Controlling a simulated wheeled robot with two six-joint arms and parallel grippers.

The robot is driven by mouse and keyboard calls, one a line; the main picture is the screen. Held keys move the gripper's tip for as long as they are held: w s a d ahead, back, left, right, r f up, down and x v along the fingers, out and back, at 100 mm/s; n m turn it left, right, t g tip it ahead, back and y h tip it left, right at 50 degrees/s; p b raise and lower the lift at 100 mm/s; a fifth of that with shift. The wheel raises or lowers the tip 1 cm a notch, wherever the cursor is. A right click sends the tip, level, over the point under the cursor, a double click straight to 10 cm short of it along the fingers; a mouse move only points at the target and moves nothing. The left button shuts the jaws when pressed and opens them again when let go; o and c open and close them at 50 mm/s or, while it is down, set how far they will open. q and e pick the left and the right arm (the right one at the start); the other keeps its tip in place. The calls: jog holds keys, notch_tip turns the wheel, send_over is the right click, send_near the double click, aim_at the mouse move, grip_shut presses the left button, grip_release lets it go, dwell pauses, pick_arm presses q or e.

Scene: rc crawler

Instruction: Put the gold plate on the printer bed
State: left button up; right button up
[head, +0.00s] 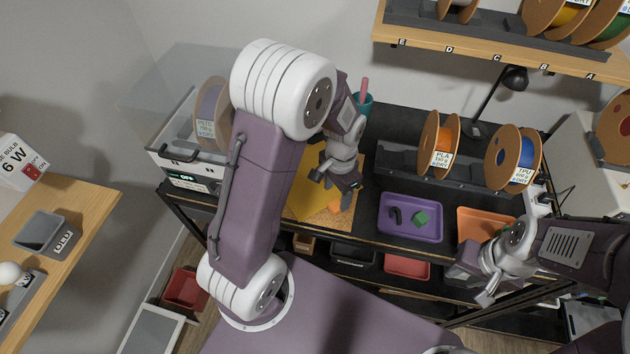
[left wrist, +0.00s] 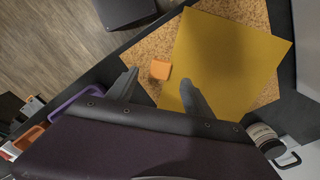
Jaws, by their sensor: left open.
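The gold plate (head: 302,200) is a flat yellow square lying askew on a cork mat on the black bench. It also shows in the left wrist view (left wrist: 235,60). My left gripper (head: 333,188) is open and empty above the plate and mat. In the left wrist view its fingertips (left wrist: 158,82) are apart; one overlaps the plate's edge, the other is over the mat. A small orange block (left wrist: 160,69) sits beside the plate, between the fingers in that view. My right gripper (head: 474,283) looks open and empty at the bench's right front. I cannot make out the printer bed.
A purple tray (head: 410,232) with small parts and an orange tray (head: 475,220) stand right of the mat. Filament spools (head: 440,146) stand behind them. A white machine (head: 190,165) is at the bench's left end. A spool shelf (head: 500,53) hangs above.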

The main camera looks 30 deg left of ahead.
aim_at(336, 205)
pick_arm(q)
jog(key=shift+w+f, duration=0.15)
notch_tip(336, 205, down, 4)
jog(key=shift+p, duration=0.35)
jog(key=shift+f, duration=0.55)
grip_shut()
